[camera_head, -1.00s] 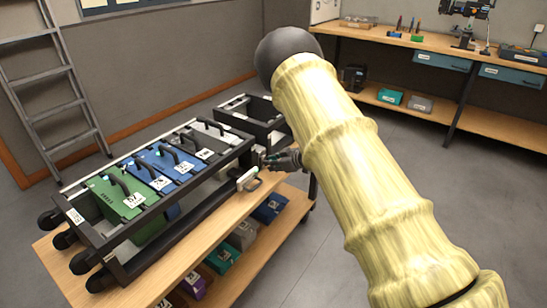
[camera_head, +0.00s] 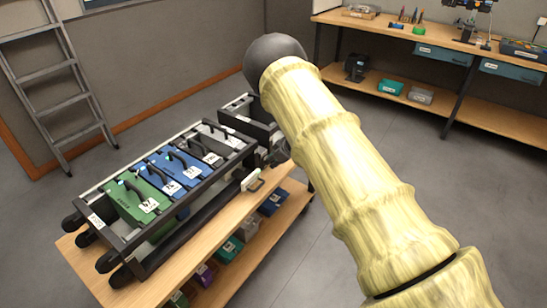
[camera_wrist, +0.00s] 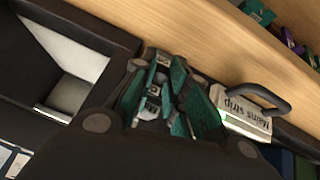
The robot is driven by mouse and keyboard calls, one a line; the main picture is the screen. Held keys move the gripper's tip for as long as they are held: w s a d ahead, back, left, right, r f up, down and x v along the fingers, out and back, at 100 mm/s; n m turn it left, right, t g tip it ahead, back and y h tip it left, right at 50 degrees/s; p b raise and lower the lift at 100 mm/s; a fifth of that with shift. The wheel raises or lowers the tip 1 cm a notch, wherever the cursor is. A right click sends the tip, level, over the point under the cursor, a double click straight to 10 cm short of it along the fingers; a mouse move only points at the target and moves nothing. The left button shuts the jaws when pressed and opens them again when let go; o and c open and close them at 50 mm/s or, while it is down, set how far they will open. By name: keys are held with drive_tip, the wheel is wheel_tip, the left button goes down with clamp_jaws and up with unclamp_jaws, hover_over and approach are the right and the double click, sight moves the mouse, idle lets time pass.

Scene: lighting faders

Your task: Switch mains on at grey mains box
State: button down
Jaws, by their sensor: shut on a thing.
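My gripper (camera_wrist: 160,95) has dark green fingers and points down at the end of the rack in the wrist view. Its fingers are closed around a small pale grey piece (camera_wrist: 150,106), mostly hidden between them, which I cannot identify. A white block labelled "Mains strip" (camera_wrist: 247,113), with a dark loop handle, lies just right of the fingers. This block also shows in the head view (camera_head: 250,181) at the rack's near right edge. There my gripper (camera_head: 276,154) is partly hidden behind my arm. I cannot make out a separate grey mains box or its switch position.
A black rack (camera_head: 128,274) holds green, blue and grey handled modules on a wooden bench (camera_head: 185,272). An open dark tray (camera_head: 240,104) stands behind its far end. Coloured boxes sit on the shelf below. A ladder (camera_head: 65,85) leans at left. The floor at right is clear.

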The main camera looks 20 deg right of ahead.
drive_tip(key=shift+w+r, duration=0.15)
drive_tip(key=shift+r, duration=0.05)
idle(0.4)
drive_tip(key=c, duration=1.4)
unclamp_jaws()
drive_tip(key=shift+c, duration=0.2)
drive_tip(key=shift+f, duration=0.1)
drive_tip(key=v, duration=1.2)
